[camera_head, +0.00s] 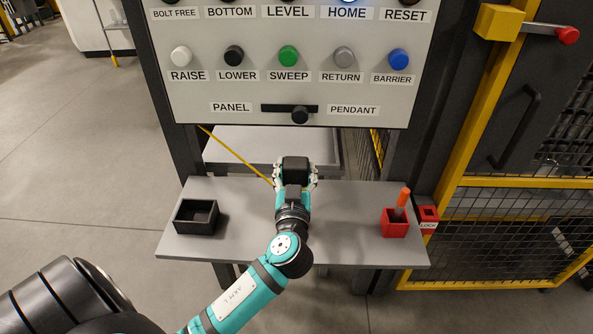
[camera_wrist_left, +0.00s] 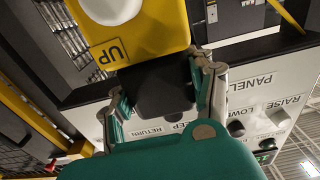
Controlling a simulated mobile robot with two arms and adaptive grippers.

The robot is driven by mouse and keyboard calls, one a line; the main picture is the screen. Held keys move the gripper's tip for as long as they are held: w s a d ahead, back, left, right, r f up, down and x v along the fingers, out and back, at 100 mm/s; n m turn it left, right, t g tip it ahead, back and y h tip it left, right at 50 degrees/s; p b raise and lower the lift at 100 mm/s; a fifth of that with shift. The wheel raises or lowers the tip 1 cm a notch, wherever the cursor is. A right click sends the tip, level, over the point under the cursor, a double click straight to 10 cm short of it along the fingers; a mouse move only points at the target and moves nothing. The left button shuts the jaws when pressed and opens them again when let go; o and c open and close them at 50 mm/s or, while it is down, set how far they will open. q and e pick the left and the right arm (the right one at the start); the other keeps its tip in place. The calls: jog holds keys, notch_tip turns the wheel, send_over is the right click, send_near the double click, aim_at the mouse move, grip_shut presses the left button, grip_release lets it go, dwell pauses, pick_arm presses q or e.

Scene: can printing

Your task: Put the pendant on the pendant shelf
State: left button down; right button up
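My left gripper (camera_head: 295,176) is above the middle of the grey shelf (camera_head: 253,245) below the control panel. Its fingers are closed around the sides of the pendant, whose black end (camera_head: 295,164) sticks up between them. In the left wrist view the pendant shows a yellow body (camera_wrist_left: 137,32) with a white button marked UP, and a dark part (camera_wrist_left: 160,88) between the fingers. A yellow cord (camera_head: 236,154) runs from under the panel toward the gripper. Most of the yellow body is hidden in the head view. My right gripper is not in view.
A black open-topped box (camera_head: 196,218) stands at the shelf's left. A red holder (camera_head: 394,224) with an orange-handled item and a red LOCK box (camera_head: 428,218) are at the right. The control panel (camera_head: 290,95) rises behind. Bare shelf lies on both sides of my arm.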

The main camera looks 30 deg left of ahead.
pick_arm(q)
jog(key=c, duration=0.7)
grip_release()
jog(key=shift+s+d, duration=0.2)
jog(key=shift+o, duration=0.9)
jog(key=shift+s+d+r, duration=0.15)
jog(key=shift+r, duration=0.05)
jog(key=shift+o, duration=0.3)
jog(key=shift+f, duration=0.15)
jog(key=b+v, duration=0.4)
jog(key=v, duration=0.7)
jog(key=shift+s+d, duration=0.2)
jog(key=shift+s, duration=0.15)
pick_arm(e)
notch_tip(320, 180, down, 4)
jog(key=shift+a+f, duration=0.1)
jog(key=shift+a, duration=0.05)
